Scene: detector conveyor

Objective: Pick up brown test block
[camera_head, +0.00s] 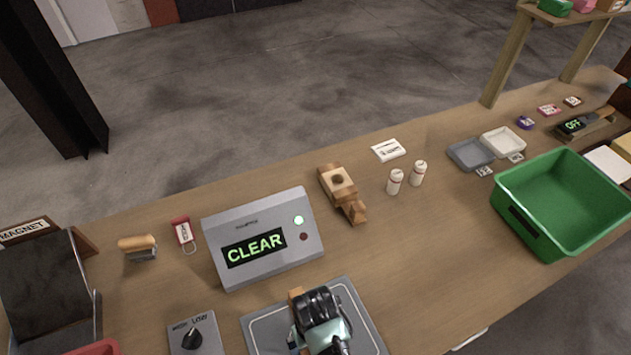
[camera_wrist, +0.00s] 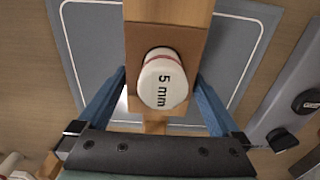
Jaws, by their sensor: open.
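A brown block (camera_wrist: 195,38) with lighter wooden ends lies on the grey plate in the wrist view. A white round plug marked "5 mm" (camera_wrist: 163,82) with a red band stands on its middle. My gripper (camera_wrist: 161,100) is open above it, one blue finger on each side of the block and plug; I cannot tell whether they touch. In the head view my gripper (camera_head: 318,318) is over the plate and hides most of this block. A second brown block (camera_head: 340,186) with a dark round hole lies behind the grey box, clear of the gripper.
The grey plate (camera_head: 262,335) lies in front of the box reading "CLEAR" (camera_head: 270,270). Two white plugs (camera_head: 395,182) stand right of the second block. A green bin (camera_head: 550,245) and two small trays (camera_head: 470,154) are at the right. The table between plate and bin is clear.

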